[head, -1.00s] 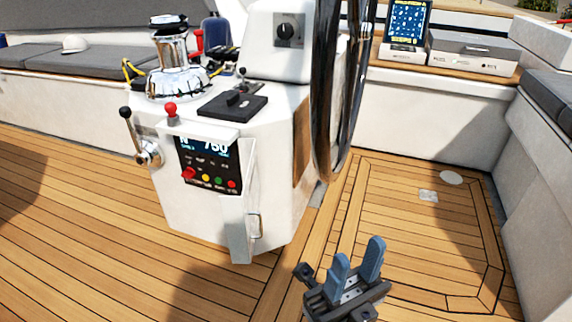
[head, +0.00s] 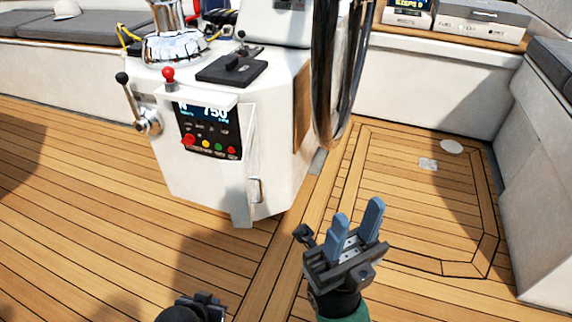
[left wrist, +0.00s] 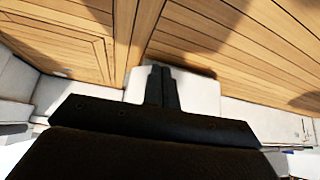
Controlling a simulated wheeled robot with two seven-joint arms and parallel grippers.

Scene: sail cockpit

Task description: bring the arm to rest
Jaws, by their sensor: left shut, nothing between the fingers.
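My left gripper (head: 205,303) shows only in part at the bottom edge of the head view, low over the deck and apart from the console. In the left wrist view its two dark fingers (left wrist: 161,86) lie together, shut with nothing between them. My right gripper (head: 356,226) is at the lower middle right of the head view. Its two blue fingers stand apart with an empty gap, pointing up in the picture above the deck. Neither gripper touches anything that I can see.
The white helm console (head: 280,140) stands ahead with a lever (head: 128,100), a red-knobbed lever (head: 168,78) and a button panel (head: 208,132). The steering wheel (head: 325,80) is at its right. Bare teak deck (head: 80,200) lies left and in front. A white bench wall (head: 540,180) bounds the right.

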